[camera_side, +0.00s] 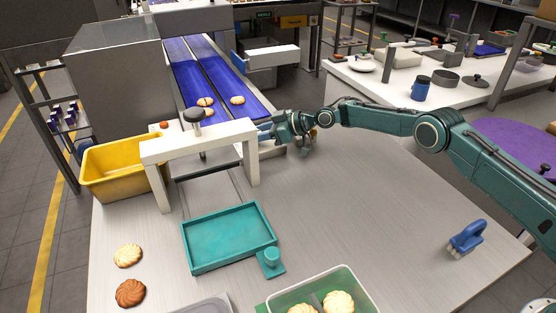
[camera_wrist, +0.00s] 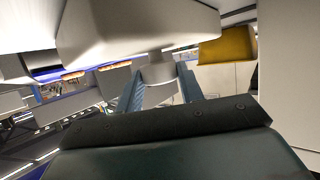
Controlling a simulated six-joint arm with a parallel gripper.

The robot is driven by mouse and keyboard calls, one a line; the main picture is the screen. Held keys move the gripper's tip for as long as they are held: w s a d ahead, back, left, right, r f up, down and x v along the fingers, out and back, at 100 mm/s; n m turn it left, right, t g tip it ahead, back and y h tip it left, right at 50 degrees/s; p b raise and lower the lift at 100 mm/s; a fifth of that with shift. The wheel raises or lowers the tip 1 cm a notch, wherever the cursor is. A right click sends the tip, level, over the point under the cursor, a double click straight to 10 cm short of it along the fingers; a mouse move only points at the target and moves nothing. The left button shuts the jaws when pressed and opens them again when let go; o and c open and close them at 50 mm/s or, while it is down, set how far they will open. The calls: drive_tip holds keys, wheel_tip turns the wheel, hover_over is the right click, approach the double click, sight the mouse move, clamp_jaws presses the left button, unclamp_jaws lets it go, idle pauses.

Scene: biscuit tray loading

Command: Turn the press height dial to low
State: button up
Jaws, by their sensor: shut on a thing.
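The white press (camera_side: 200,142) stands as an arch on the work table, with a dark round knob (camera_side: 194,116) on top. My gripper (camera_side: 266,132) is at the right-hand post of the press, reaching in from the right. In the wrist view its two blue fingers (camera_wrist: 160,80) lie either side of a pale grey round dial (camera_wrist: 160,69) and are shut on it. The dial is hidden behind the fingers and post in the side view. I cannot read any height mark or pointer on it.
A teal tray (camera_side: 187,254) lies in front of the press, and a yellow bin (camera_side: 112,190) stands left of it. Blue conveyor belts (camera_side: 221,73) with biscuits run behind. A blue brush (camera_side: 467,237) lies at right. The table's middle right is clear.

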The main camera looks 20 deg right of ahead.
idle(0.3)
drive_tip(key=o, duration=1)
drive_tip(key=shift+s+d+r, duration=0.1)
drive_tip(key=shift+d, duration=0.05)
drive_tip(key=v, duration=1.3)
drive_tip(key=shift+s, duration=0.2)
drive_tip(key=shift+d+r, duration=0.1)
